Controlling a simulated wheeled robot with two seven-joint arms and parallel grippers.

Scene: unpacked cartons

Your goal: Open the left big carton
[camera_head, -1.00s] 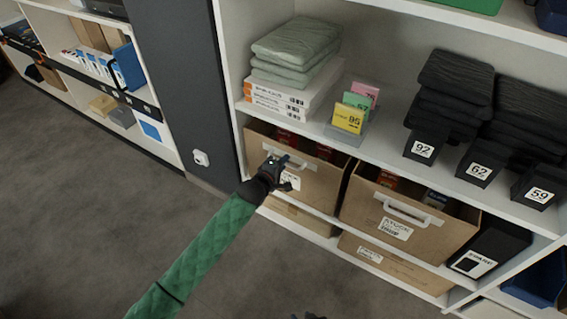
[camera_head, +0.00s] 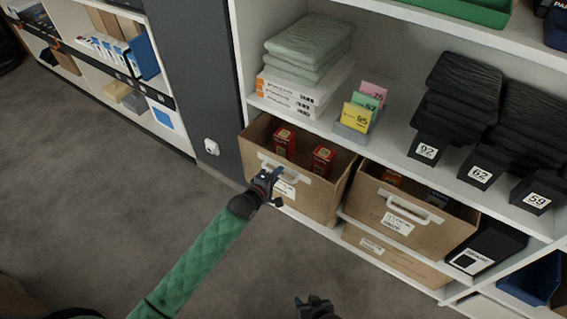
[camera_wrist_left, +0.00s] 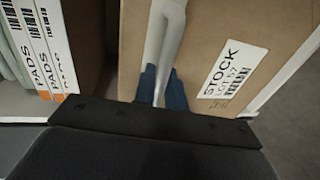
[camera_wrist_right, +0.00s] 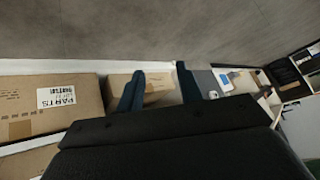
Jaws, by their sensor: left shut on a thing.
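The left big carton (camera_head: 318,195) is a brown open-topped box with a white handle and a label, standing out from the shelf. Two red boxes (camera_head: 323,160) show inside it. My left gripper (camera_head: 272,176) is at its front and shut on the white handle (camera_wrist_left: 170,50), which runs between the blue fingers in the left wrist view. The stock label (camera_wrist_left: 232,75) is right of the handle there. My right gripper (camera_head: 315,303) is low in the head view, away from the carton; its fingers (camera_wrist_right: 158,90) are apart with nothing between them.
A second carton (camera_head: 430,235) with a white handle is to the right, with a closed box (camera_head: 390,258) below. Folded towels (camera_head: 308,42) and colored cards (camera_head: 358,115) sit on the shelf above. The grey floor (camera_head: 110,200) in front is clear.

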